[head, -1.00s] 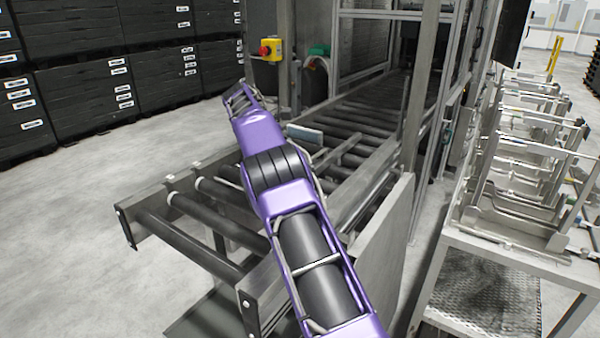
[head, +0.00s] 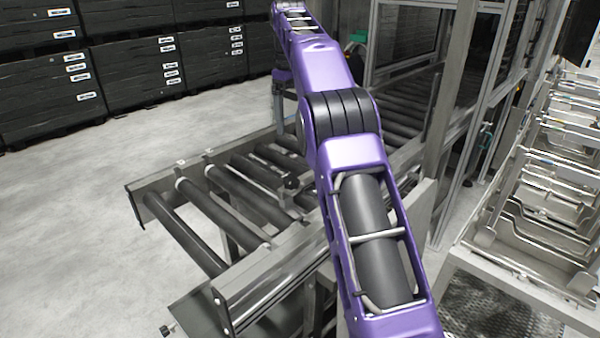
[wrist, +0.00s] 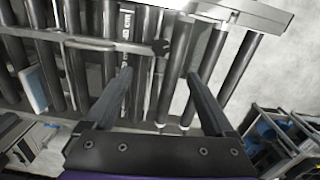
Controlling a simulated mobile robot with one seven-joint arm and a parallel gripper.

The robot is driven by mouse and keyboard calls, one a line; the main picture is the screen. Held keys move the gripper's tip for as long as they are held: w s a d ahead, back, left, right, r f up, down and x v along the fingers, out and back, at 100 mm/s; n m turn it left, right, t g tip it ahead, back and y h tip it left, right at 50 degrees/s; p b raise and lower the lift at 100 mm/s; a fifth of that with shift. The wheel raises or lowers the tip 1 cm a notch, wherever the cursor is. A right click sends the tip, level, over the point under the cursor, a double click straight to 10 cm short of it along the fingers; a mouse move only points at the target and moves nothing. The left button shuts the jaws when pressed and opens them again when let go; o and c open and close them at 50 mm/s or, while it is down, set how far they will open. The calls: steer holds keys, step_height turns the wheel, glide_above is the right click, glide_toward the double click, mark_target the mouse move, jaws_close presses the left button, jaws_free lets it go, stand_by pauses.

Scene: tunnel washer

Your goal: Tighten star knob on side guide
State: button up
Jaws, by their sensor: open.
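A small dark knob (wrist: 161,47), which looks like the star knob, sits at the end of a light metal bar (wrist: 100,43) over the rollers in the wrist view. The bar looks like the side guide. A dark knob-like part (head: 290,182) also shows above the rollers in the head view. My gripper (wrist: 158,75) is open and empty, its two fingers apart. In the image, the knob lies just beyond the fingertips, roughly between them; the gap in depth is unclear. In the head view my arm hides part of the conveyor, and the fingers cannot be made out.
The roller conveyor (head: 235,205) runs back into the machine frame (head: 455,100). A metal rack table (head: 500,262) stands close on the right. Black crates (head: 130,75) are stacked at the back left. The floor at left is clear.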

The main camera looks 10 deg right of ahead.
mark_target(292, 180)
step_height(292, 180, down, 17)
steer(key=b, duration=0.3)
steer(key=shift+a+b, duration=0.1)
steer(key=shift+b, duration=0.2)
steer(key=shift+r, duration=0.1)
steer(key=c, duration=1.4)
